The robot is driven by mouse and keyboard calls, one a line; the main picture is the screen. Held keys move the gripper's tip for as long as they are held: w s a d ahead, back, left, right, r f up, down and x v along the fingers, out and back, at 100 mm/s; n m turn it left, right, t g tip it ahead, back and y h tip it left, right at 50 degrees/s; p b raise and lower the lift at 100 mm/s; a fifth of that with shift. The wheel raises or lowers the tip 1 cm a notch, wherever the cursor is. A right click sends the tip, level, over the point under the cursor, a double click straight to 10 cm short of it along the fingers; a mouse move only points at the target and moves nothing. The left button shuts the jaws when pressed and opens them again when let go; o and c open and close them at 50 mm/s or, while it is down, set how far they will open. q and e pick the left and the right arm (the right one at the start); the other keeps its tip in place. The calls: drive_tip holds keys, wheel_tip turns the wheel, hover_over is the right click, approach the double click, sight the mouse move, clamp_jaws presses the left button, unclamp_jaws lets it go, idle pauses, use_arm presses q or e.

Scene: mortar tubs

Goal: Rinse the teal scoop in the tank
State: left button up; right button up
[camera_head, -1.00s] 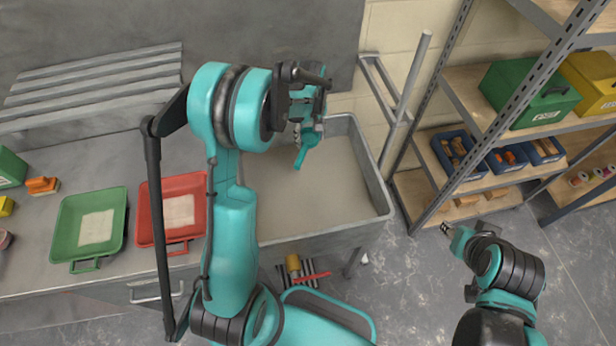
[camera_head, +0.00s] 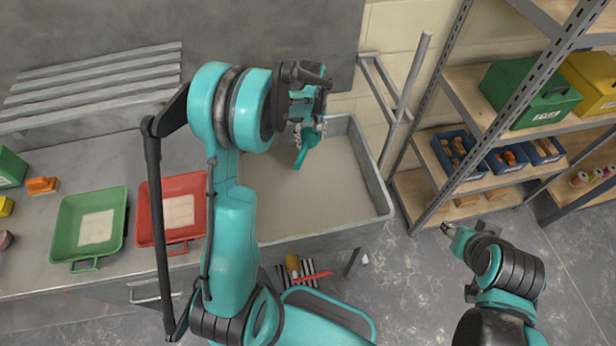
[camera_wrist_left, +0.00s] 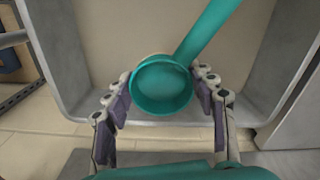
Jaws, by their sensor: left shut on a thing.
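The teal scoop (camera_wrist_left: 161,86) is held in my left gripper (camera_wrist_left: 166,100), with its round bowl between the two fingers and its handle pointing up and right in the left wrist view. In the head view the scoop (camera_head: 303,150) hangs below my left gripper (camera_head: 308,122). The grey tank (camera_head: 386,195) lies beneath, with a flat beige-grey surface inside. The scoop is over the tank; I cannot tell whether it touches the contents. My right gripper (camera_head: 452,234) is at the lower right, over the floor and away from the tank; its fingers are too small to read.
On the bench left of the tank are a red tub (camera_head: 171,190) and a green tub (camera_head: 119,215), each with a pale patch inside. An orange object (camera_head: 42,185) lies further left. A shelf rack (camera_head: 446,120) with bins stands right of the tank.

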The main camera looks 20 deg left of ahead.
use_arm(q)
drive_tip(key=shift+r, duration=0.1)
drive_tip(key=shift+r+p, duration=1.25)
drive_tip(key=shift+r, duration=0.7)
drive_tip(key=shift+f, duration=0.1)
